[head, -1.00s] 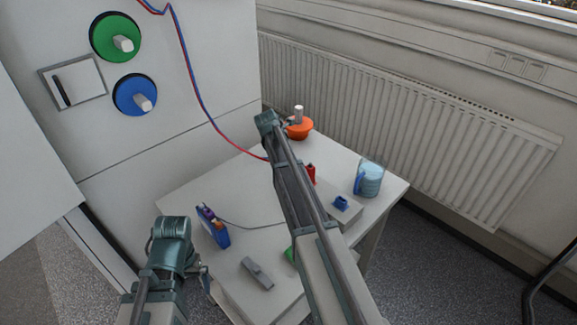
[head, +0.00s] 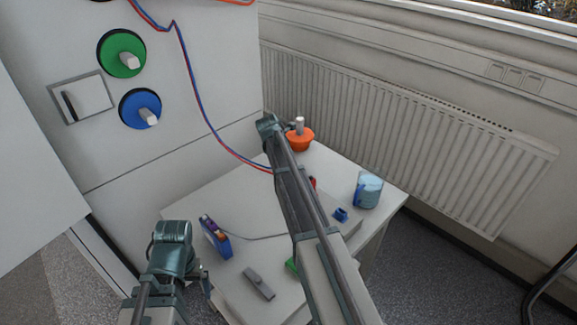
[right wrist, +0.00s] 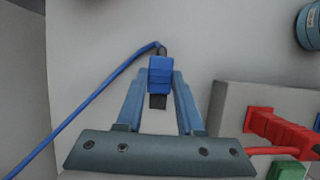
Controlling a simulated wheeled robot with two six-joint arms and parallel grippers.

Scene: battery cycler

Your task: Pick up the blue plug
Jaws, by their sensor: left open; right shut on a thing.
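The blue plug (right wrist: 160,70) is between the fingertips of my right gripper (right wrist: 159,78) in the right wrist view, and the gripper is shut on it. A blue cable (right wrist: 100,96) runs from its top down to the left. The plug's dark lower end points toward the gripper body. In the head view my right arm covers this plug and the right gripper. My left gripper (head: 205,283) is open at the lower left, beside the table's near-left edge, partly hidden by its own wrist.
A grey block (right wrist: 232,99) with a red plug (right wrist: 278,127) and a green piece (right wrist: 288,171) is close by on the right. The table (head: 180,208) also holds an orange bowl (head: 300,141), a blue cup (head: 368,191), a blue device (head: 216,238) and a grey bar (head: 259,284).

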